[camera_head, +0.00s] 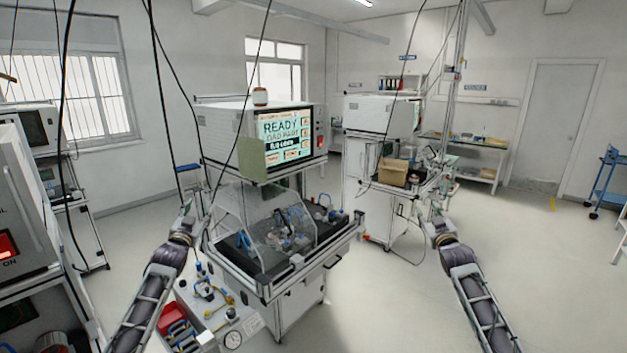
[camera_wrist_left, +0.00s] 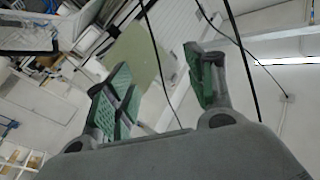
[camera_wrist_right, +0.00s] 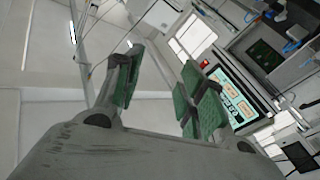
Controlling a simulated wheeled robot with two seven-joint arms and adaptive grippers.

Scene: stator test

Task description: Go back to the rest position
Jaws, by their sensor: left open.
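My left gripper (camera_head: 194,208) is raised at the left of the test station in the head view. In the left wrist view its green-padded fingers (camera_wrist_left: 163,85) stand apart with nothing between them. My right gripper (camera_head: 434,208) is raised at the right, in front of the rear bench. In the right wrist view its green-padded fingers (camera_wrist_right: 163,82) are also apart and empty. Both arms reach up from the bottom of the head view, well apart from each other. The test station's screen (camera_head: 286,138) reads READY; it also shows in the right wrist view (camera_wrist_right: 236,100).
A clear cover (camera_head: 235,215) stands over the test station's dark deck, beside my left gripper. A side panel with gauges and a red bin (camera_head: 172,318) lies below my left arm. A cardboard box (camera_head: 393,172) sits on the rear bench. Open floor (camera_head: 560,270) lies at right.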

